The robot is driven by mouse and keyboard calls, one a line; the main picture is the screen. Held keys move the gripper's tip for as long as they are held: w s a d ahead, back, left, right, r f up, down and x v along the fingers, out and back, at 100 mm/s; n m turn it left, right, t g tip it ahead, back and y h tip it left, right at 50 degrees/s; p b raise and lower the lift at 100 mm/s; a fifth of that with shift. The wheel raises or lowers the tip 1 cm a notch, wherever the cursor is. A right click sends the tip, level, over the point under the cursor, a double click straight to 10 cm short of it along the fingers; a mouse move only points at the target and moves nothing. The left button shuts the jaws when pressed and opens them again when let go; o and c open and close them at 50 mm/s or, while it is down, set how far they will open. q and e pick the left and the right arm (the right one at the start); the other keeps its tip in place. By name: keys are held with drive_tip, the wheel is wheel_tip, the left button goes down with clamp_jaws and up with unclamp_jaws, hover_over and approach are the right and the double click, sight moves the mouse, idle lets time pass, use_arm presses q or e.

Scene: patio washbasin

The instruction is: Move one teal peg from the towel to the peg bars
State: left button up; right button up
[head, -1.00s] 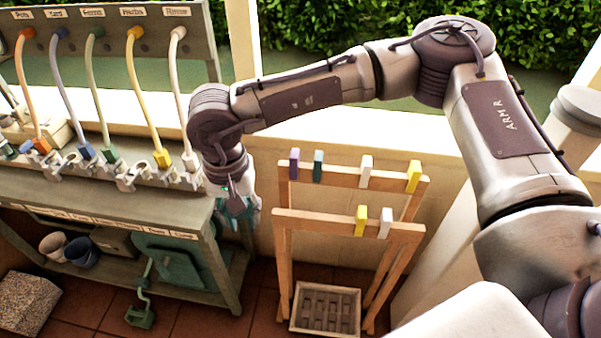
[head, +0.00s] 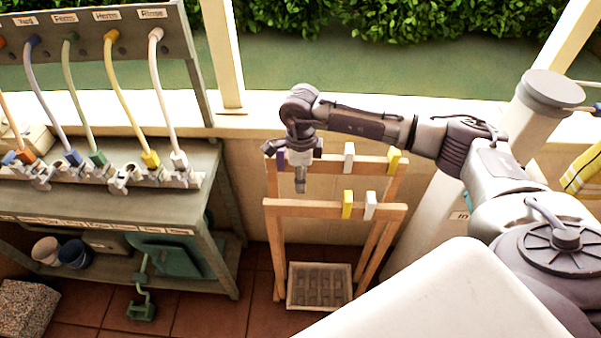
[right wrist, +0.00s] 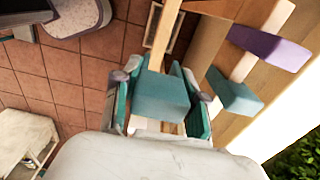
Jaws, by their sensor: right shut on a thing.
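My right gripper (head: 300,185) is at the left end of the wooden peg bars (head: 305,206). In the right wrist view its fingers (right wrist: 160,108) are shut on a teal peg (right wrist: 160,94). A wooden post or rail lies right beyond that peg; I cannot tell whether they touch. Another teal peg (right wrist: 235,93) sits on a bar beside a purple peg (right wrist: 270,46). The purple peg also shows in the head view (head: 280,160), partly behind my wrist. A yellow striped towel (head: 583,165) shows at the right edge. My left gripper is not in view.
The back bar also holds a white peg (head: 349,156) and a yellow peg (head: 394,161). The front bar holds a yellow peg (head: 347,204) and a white peg (head: 370,206). A crate (head: 320,302) stands below. A hose bench (head: 120,208) stands at left.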

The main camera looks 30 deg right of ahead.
sight(301, 203)
drive_tip(key=shift+f+b, duration=2.25)
drive_tip(key=shift+f, duration=1.95)
drive_tip(key=shift+f+b, duration=1.1)
drive_tip(key=shift+f, duration=0.25)
drive_tip(key=o, duration=0.9)
drive_tip(key=shift+o, duration=0.2)
drive_tip(key=shift+r, duration=0.1)
drive_tip(key=shift+r+p, duration=2.45)
drive_tip(key=shift+r, duration=1.55)
